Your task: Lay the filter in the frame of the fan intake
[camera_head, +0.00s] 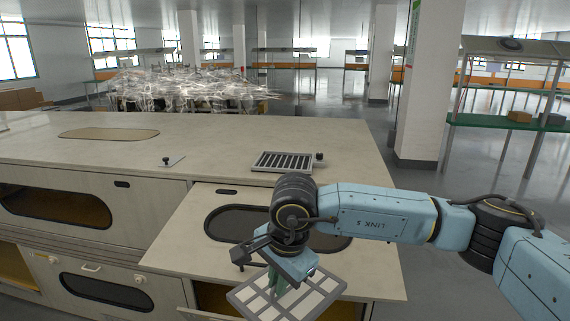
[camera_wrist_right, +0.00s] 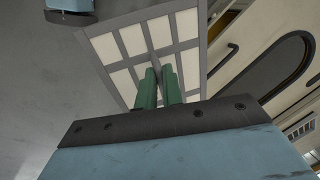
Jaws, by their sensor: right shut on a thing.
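The filter is a flat panel (camera_head: 312,298) with pale cells in a grey grid, low at the front of the head view. It also shows in the right wrist view (camera_wrist_right: 132,41). My right gripper (camera_head: 276,284) is shut on the filter, its green fingers (camera_wrist_right: 160,85) close together at the grid's middle bar. The filter is held near the front edge of the lower counter, tilted in the picture. The fan intake (camera_head: 284,162) is a dark slatted grille in a light frame on the upper counter, apart from the filter. My left gripper is not in view.
A black knob (camera_head: 319,156) stands at the intake's right end. The lower counter (camera_head: 180,240) has a dark oval opening (camera_head: 222,224), partly behind my arm. The upper counter (camera_head: 230,130) is mostly clear.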

